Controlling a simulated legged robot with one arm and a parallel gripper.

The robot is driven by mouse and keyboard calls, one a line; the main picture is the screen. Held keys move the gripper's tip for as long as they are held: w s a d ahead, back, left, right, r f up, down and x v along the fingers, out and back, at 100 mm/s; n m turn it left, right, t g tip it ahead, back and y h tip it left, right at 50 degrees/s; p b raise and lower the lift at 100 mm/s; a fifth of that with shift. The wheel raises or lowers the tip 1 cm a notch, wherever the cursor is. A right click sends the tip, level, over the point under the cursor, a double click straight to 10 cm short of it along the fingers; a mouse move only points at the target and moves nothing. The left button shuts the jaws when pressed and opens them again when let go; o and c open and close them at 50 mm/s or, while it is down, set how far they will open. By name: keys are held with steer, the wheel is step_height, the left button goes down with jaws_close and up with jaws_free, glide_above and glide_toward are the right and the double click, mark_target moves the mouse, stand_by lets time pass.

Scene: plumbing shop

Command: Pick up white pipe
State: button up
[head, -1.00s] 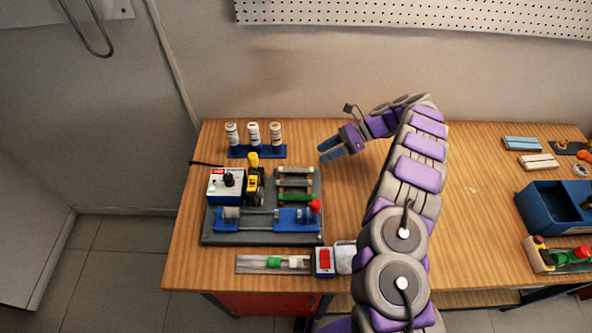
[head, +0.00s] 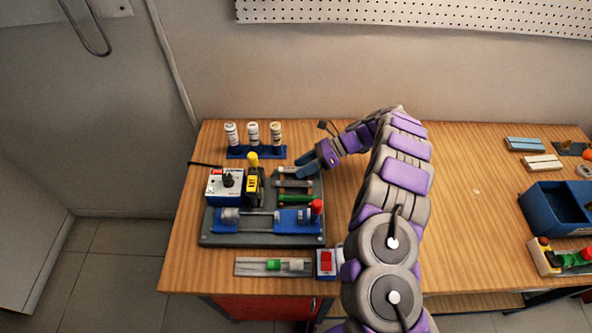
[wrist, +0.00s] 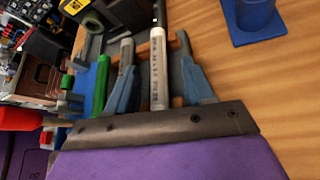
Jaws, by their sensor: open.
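The white pipe (wrist: 158,70) with dark printing lies between my gripper's two blue-grey fingers in the wrist view. My gripper (wrist: 157,72) is open around it, with a visible gap on the right; I cannot tell whether the left finger touches. In the head view my gripper (head: 301,167) is at the top right of the small pipe rack, partly over the white pipe (head: 287,170). A grey pipe (wrist: 126,54) lies just left of the white one in the wrist view, close to the left finger. A green pipe (wrist: 101,85) lies further left.
A blue clamp fixture (head: 260,220) with a red knob (head: 317,207) sits below the rack. A control box (head: 226,184) and yellow tool (head: 254,175) stand left. Three white bottles (head: 253,134) stand behind. The table's middle (head: 475,190) is clear; a blue bin (head: 530,212) is at right.

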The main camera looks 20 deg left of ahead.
steer(key=shift+c, duration=0.4)
steer(key=shift+d, duration=0.1)
jaws_close()
steer(key=shift+r, duration=0.1)
